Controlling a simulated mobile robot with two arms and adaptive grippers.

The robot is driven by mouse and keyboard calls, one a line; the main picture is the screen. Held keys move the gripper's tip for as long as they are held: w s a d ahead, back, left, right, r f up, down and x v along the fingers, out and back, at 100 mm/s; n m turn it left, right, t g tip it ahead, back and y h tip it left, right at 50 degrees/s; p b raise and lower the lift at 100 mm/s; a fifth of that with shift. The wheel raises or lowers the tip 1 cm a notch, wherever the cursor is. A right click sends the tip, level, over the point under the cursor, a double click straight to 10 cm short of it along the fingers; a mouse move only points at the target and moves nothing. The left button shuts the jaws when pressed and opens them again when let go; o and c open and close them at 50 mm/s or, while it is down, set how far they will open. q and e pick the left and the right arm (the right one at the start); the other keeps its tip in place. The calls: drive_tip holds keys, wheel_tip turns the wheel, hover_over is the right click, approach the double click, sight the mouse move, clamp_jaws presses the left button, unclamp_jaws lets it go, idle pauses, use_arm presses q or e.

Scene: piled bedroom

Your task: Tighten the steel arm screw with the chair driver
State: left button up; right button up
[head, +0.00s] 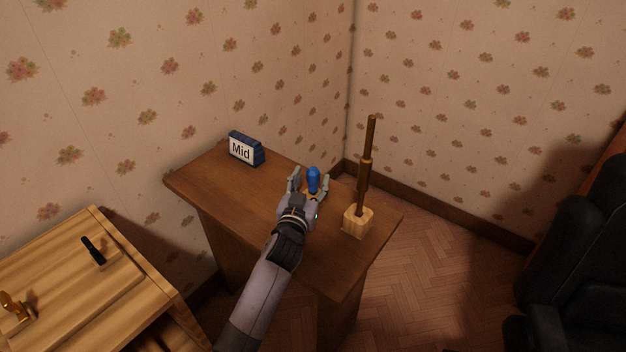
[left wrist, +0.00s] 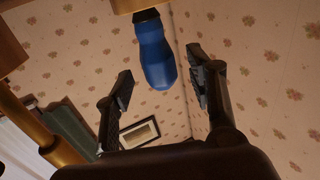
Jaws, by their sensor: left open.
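A blue handle (head: 313,177), which looks like the chair driver's, stands upright on the wooden table. My left gripper (head: 310,186) is open, with one finger on each side of the handle. In the left wrist view the blue handle (left wrist: 156,58) shows between the spread fingers (left wrist: 160,84), with a black collar at a wooden piece. I see a gap beside the handle there and cannot tell any contact. I cannot make out a steel arm screw. My right gripper is out of view.
The table (head: 205,180) holds a "Mid" sign (head: 243,150) and a wooden block (head: 357,221) with a tall bronze rod (head: 366,165). A light wooden cabinet (head: 60,290) stands at lower left, with a black-handled item (head: 93,250) on it. A black chair (head: 570,260) is at right.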

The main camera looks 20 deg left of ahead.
use_arm(q)
drive_tip(key=shift+w+f, duration=0.1)
drive_tip(key=shift+w, duration=1.05)
clamp_jaws()
